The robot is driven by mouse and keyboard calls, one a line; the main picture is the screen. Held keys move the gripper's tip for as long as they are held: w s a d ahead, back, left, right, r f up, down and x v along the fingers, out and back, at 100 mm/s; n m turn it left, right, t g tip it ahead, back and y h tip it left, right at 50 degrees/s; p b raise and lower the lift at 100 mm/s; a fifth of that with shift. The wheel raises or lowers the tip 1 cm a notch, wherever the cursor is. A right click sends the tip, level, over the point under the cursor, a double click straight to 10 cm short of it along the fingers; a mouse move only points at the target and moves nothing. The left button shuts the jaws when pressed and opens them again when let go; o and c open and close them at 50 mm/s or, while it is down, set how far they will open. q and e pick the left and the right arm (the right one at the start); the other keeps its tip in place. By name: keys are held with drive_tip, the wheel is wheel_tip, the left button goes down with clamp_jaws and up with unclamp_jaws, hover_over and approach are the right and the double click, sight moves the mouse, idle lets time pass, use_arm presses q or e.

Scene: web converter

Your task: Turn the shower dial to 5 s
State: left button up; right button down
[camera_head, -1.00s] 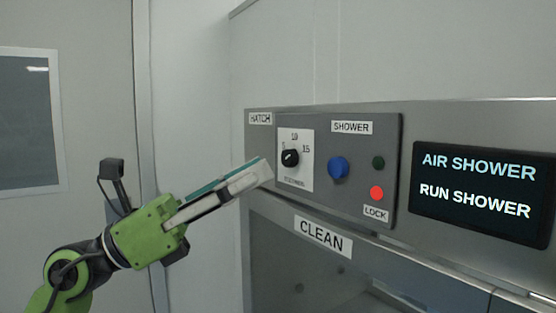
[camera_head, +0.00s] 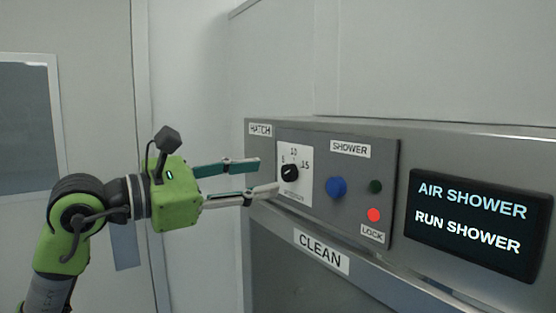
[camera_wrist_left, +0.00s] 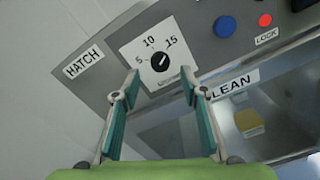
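The shower dial (camera_head: 289,173) is a black knob on a white plate marked 5, 10 and 15. In the left wrist view the dial (camera_wrist_left: 160,63) has a pale pointer line slanting between lower left and upper right; which end is the pointer I cannot tell for sure. My left gripper (camera_head: 267,176) is open, its two fingers apart and level, just left of the dial plate. In the left wrist view the left gripper (camera_wrist_left: 160,82) has its fingertips below the dial, one to each side, with nothing between them. My right gripper is not in view.
A blue button (camera_head: 336,187), a dark green lamp (camera_head: 376,186) and a red lamp (camera_head: 374,215) sit right of the dial. A screen (camera_head: 476,222) reads AIR SHOWER, RUN SHOWER. Below is the hatch labelled CLEAN (camera_head: 321,251), with a yellow block (camera_wrist_left: 249,122) behind its window.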

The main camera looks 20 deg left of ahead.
sight(285, 173)
use_arm(q)
drive_tip(key=p+x, duration=0.1)
drive_tip(key=x, duration=0.3)
drive_tip(key=shift+d+r, duration=0.1)
drive_tip(key=shift+w+d+p, duration=0.3)
drive_tip(key=shift+w+p, duration=0.05)
drive_tip(key=shift+w, duration=0.1)
drive_tip(key=c, duration=1.1)
